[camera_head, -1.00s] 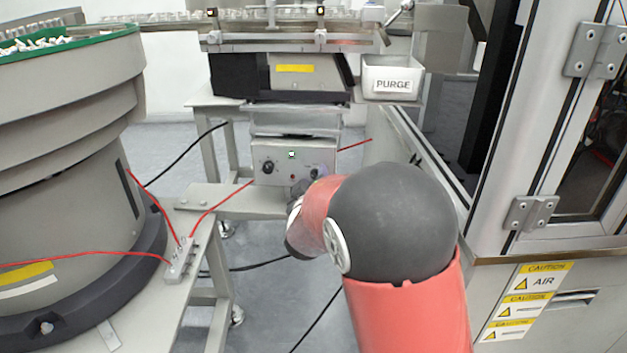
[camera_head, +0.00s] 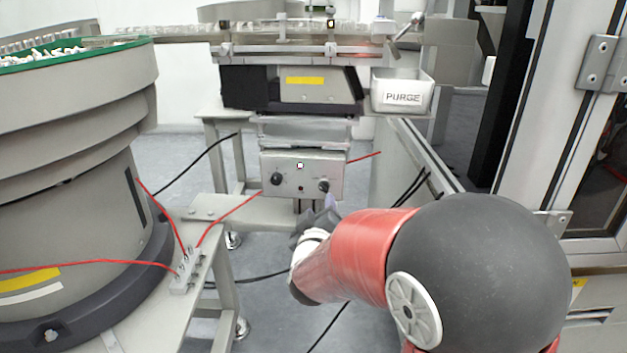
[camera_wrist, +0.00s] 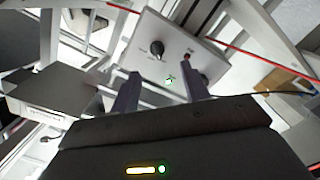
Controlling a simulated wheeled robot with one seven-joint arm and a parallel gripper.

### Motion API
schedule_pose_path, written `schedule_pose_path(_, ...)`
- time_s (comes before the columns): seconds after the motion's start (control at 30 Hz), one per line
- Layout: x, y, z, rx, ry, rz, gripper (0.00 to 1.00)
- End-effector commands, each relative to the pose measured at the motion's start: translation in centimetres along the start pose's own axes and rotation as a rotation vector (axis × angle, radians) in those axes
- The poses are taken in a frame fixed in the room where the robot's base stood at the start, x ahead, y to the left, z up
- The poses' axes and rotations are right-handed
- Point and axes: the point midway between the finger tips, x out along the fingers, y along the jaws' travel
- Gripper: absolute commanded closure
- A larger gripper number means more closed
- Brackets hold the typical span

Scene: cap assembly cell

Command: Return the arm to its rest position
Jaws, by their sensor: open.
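My red and dark grey arm reaches in from the lower right of the head view. My gripper (camera_head: 318,212) is at its far end, mostly hidden behind my forearm, just below the grey control box (camera_head: 300,176). In the wrist view my gripper (camera_wrist: 160,85) shows two separate fingers with nothing between them. It is open and empty. The control box (camera_wrist: 165,52), with its dark knobs, lies beyond the fingertips, and I see no contact with it.
A large bowl feeder (camera_head: 70,110) stands at left. A PURGE bin (camera_head: 402,92) hangs right of the conveyor (camera_head: 290,48). A machine cabinet (camera_head: 600,230) stands close at right. Red cables (camera_head: 90,264) cross the bench at left. Open floor shows in the middle.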

Motion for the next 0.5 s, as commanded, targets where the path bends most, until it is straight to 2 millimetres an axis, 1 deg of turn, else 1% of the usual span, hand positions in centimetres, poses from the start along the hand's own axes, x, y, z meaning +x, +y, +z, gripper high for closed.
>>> schedule_pose_path(0.03, -0.2, 0.8, 0.0, 0.045, -0.008, -0.033, 0.54)
schedule_pose_path(0.13, -1.4, 1.9, 0.0, 0.167, -0.039, -0.152, 0.54)
schedule_pose_path(0.17, -2.0, 2.3, 0.1, 0.208, -0.054, -0.195, 0.54)
schedule_pose_path(0.27, -4.7, 3.5, 0.5, 0.328, -0.121, -0.335, 0.54)
schedule_pose_path(0.37, -8.2, 4.6, 1.5, 0.420, -0.221, -0.450, 0.54)
schedule_pose_path(0.4, -9.9, 5.1, 2.1, 0.450, -0.269, -0.488, 0.54)
schedule_pose_path(0.47, -12.5, 5.8, 3.2, 0.489, -0.352, -0.532, 0.54)
schedule_pose_path(0.5, -14.3, 6.3, 4.0, 0.510, -0.413, -0.553, 0.54)
